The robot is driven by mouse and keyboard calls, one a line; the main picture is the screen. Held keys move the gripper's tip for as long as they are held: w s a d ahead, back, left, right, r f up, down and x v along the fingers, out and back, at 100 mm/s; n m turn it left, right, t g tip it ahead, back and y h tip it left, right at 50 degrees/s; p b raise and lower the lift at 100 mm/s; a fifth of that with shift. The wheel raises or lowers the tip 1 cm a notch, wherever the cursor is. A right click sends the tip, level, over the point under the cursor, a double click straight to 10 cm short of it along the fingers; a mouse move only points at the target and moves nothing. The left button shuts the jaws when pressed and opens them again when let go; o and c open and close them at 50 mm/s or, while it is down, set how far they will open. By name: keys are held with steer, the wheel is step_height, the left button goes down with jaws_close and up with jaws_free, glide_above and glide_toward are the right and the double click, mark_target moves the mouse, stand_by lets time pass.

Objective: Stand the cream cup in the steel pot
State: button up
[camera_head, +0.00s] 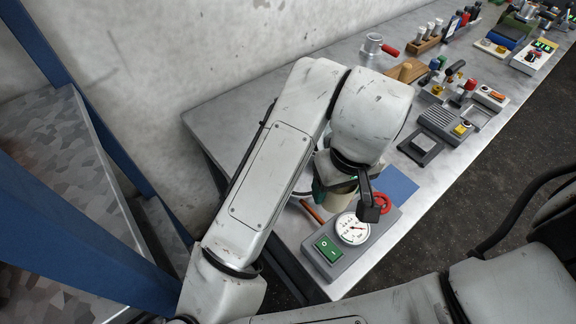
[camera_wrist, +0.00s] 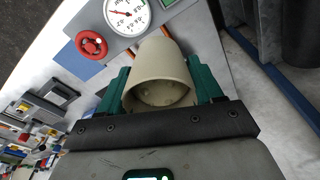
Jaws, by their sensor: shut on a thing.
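The cream cup (camera_wrist: 165,62) is between the two green fingers of my gripper (camera_wrist: 160,72) in the wrist view, with its wide, dotted round end toward the camera. In the head view the cup (camera_head: 339,203) shows partly below my gripper (camera_head: 337,188), near the bench's near end; my wrist hides much of it. The gripper is shut on the cup. Whether the cup touches the bench is hard to tell.
A grey control box (camera_head: 352,252) with a gauge, green switch and red ring stands close to the cup. A blue mat (camera_head: 399,186) lies right of it. A wooden block (camera_head: 407,70), a tube rack (camera_head: 425,42) and a grey device (camera_head: 447,122) crowd the bench farther along.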

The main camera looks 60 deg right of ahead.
steer(key=w+d+f, duration=0.2)
steer(key=w+f, duration=0.1)
steer(key=w+d+f, duration=0.3)
steer(key=w, duration=0.1)
steer(key=w+d+f+p, duration=0.1)
steer(key=w+d+f, duration=0.1)
steer(key=w, duration=0.2)
steer(key=shift+w+d+f, duration=0.2)
steer(key=shift+f, duration=0.2)
steer(key=shift+w+d+f, duration=0.15)
steer(key=shift+w+f, duration=0.15)
steer(key=shift+f, duration=1.8)
steer(key=shift+f, duration=0.2)
steer(key=o, duration=1.2)
steer(key=shift+r, duration=0.1)
steer(key=shift+c, duration=0.2)
